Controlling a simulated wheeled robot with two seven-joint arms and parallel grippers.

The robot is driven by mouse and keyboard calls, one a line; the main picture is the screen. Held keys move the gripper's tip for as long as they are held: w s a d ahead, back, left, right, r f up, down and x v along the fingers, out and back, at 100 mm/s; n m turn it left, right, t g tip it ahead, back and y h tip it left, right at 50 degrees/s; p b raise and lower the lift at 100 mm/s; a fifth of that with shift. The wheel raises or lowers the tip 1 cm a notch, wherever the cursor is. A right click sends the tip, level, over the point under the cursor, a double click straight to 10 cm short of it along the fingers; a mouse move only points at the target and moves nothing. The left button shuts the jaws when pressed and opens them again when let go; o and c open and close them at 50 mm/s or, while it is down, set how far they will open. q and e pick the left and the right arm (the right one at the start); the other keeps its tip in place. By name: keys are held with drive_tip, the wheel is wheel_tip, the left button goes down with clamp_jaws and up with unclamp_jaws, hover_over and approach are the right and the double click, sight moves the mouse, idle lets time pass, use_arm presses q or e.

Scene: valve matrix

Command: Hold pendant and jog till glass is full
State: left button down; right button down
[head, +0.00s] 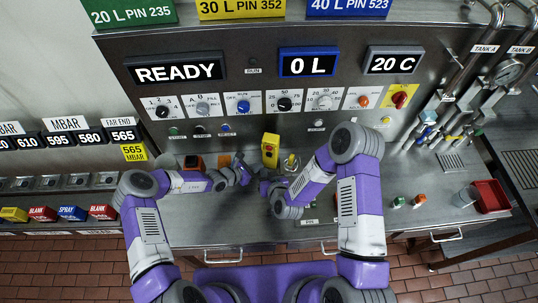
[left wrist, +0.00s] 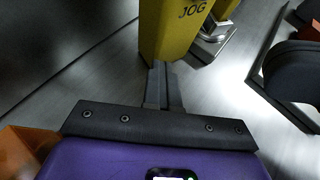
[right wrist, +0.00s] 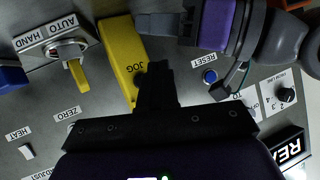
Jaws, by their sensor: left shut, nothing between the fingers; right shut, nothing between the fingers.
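The yellow pendant (head: 270,146), marked JOG, stands upright at the panel's foot in the head view. In the left wrist view the pendant (left wrist: 168,30) is just beyond the fingertips of my left gripper (left wrist: 160,80), which is shut and empty. In the right wrist view the pendant (right wrist: 122,58) lies beside the tips of my right gripper (right wrist: 157,75), also shut and empty. The right fingertips overlap the pendant's JOG face; I cannot tell whether they touch. A small clear cup (head: 465,196) stands at the right; I cannot tell if it is the glass.
The panel displays read READY (head: 175,72), 0 L (head: 308,62) and 20 C (head: 392,62). A yellow-handled AUTO/HAND switch (right wrist: 76,72) is close to the pendant. A red bin (head: 490,195) is at the right. Bench between pendant and cup is partly clear.

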drive_tip(key=shift+w+d, duration=0.3)
drive_tip(key=shift+w, duration=0.65)
drive_tip(key=shift+w+d, duration=0.3)
drive_tip(key=shift+w, duration=0.65)
idle(0.6)
drive_tip(key=shift+w+d, duration=0.15)
drive_tip(key=shift+w, duration=0.2)
drive_tip(key=shift+w+d, duration=0.2)
drive_tip(key=shift+w, duration=0.4)
idle(0.9)
drive_tip(key=shift+s, duration=0.1)
idle(2.3)
drive_tip(key=shift+s+a, duration=0.35)
drive_tip(key=shift+s, duration=0.55)
drive_tip(key=shift+s+a, duration=0.25)
drive_tip(key=shift+s, duration=0.55)
drive_tip(key=shift+s+a, duration=0.3)
drive_tip(key=shift+s, duration=0.5)
drive_tip(key=shift+s+a, duration=0.25)
drive_tip(key=shift+s, duration=0.55)
